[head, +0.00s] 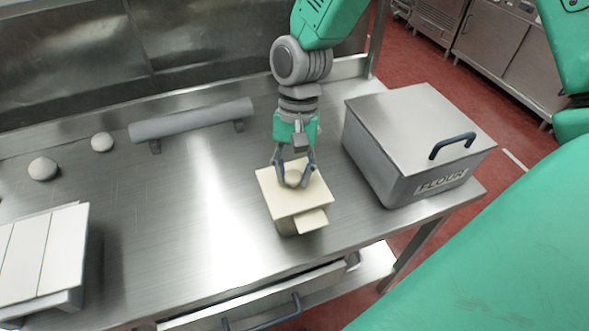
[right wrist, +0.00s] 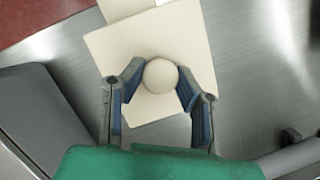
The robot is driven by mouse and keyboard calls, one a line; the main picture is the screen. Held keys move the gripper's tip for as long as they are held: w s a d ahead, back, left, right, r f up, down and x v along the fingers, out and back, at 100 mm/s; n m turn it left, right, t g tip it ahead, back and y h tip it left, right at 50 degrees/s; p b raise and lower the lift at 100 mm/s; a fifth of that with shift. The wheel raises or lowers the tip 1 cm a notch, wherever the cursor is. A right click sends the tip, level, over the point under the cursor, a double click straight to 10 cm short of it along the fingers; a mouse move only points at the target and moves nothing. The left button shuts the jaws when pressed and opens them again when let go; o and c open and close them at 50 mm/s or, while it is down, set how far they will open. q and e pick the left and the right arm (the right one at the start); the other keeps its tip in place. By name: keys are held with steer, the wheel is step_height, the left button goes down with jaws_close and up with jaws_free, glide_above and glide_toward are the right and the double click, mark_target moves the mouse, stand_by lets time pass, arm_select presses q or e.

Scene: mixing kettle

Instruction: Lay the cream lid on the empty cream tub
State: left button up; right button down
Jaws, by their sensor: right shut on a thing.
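The cream lid (head: 270,187) is a flat square plate with a round knob (head: 293,178). My right gripper (head: 293,181) points down and is shut on this knob, with a finger on each side. The right wrist view shows the lid (right wrist: 190,42), the knob (right wrist: 161,76) and the gripper (right wrist: 160,92) around it. The cream tub (head: 286,227) is under the lid, mostly hidden; a cream tab (head: 312,221) sticks out at the front. I cannot tell whether the lid touches the tub's rim. My left gripper is not in view.
A steel flour bin (head: 405,130) with a dark handle stands close to the right. A grey roller on supports (head: 190,120) and pale dough balls (head: 43,168) are at the back left. A slatted box (head: 40,255) stands front left. The steel table's middle (head: 170,215) is clear.

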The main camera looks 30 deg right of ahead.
steer(key=shift+f, duration=0.1)
steer(key=shift+d+f, duration=0.2)
steer(key=shift+d, duration=0.15)
steer(key=c, duration=0.7)
jaws_free()
steer(key=shift+r+p, duration=0.15)
steer(key=shift+p, duration=0.15)
steer(key=shift+p+v, duration=1.2)
steer(key=shift+p, duration=0.05)
steer(key=shift+p+v, duration=0.55)
steer(key=shift+v, duration=1.65)
